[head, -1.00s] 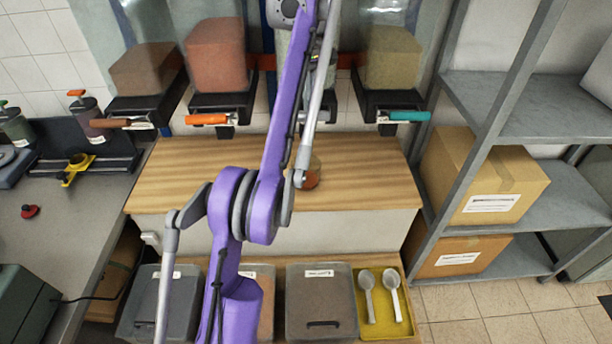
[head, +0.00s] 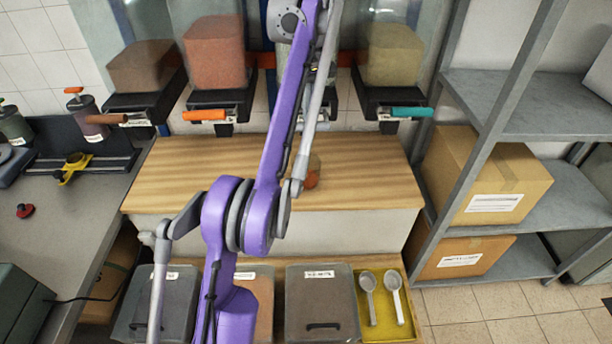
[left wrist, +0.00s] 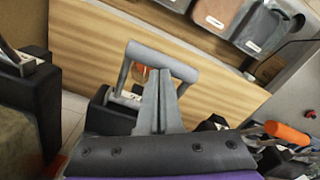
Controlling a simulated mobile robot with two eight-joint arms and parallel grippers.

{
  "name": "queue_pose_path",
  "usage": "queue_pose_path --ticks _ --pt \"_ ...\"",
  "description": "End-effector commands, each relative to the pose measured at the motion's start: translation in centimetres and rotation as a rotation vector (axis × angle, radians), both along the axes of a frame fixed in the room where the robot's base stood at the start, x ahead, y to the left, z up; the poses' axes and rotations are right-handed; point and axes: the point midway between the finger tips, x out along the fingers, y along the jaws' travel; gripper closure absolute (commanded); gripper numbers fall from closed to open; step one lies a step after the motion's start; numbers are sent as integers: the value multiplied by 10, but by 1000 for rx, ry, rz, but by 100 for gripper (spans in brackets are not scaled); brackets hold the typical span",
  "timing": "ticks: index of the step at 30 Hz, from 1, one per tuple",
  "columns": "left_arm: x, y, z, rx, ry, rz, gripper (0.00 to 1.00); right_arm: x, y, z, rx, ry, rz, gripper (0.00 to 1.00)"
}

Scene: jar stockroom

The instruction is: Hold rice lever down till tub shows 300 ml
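My left gripper (left wrist: 163,75) has its two grey fingers together, with nothing seen between them. Its tips are at the bar of a grey U-shaped lever (left wrist: 135,48) in the left wrist view; I cannot tell if they touch it. In the head view my purple arm hides this gripper, this lever and most of the dispenser behind it. A small clear tub (head: 314,170) with reddish-orange contents stands on the wooden counter, partly behind my arm. An orange bit of it shows through the lever's loop in the left wrist view. No level marks are readable. My right gripper is out of view.
Neighbouring dispensers carry a brown lever (head: 107,118), an orange lever (head: 204,115) and a teal lever (head: 411,112). The wooden counter (head: 370,165) is otherwise clear. Lidded bins and a yellow tray (head: 380,333) with two scoops are below. A metal shelf with boxes (head: 490,180) stands right.

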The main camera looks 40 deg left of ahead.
Motion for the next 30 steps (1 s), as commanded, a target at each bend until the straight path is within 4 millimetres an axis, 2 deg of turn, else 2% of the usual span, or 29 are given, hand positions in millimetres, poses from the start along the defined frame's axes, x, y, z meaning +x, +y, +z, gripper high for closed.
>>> queue_pose_path --ticks 19,30 --pt "0 0 -27 0 0 0 100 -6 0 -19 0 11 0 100" --pt "0 0 -26 1 -1 0 100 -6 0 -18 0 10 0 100"
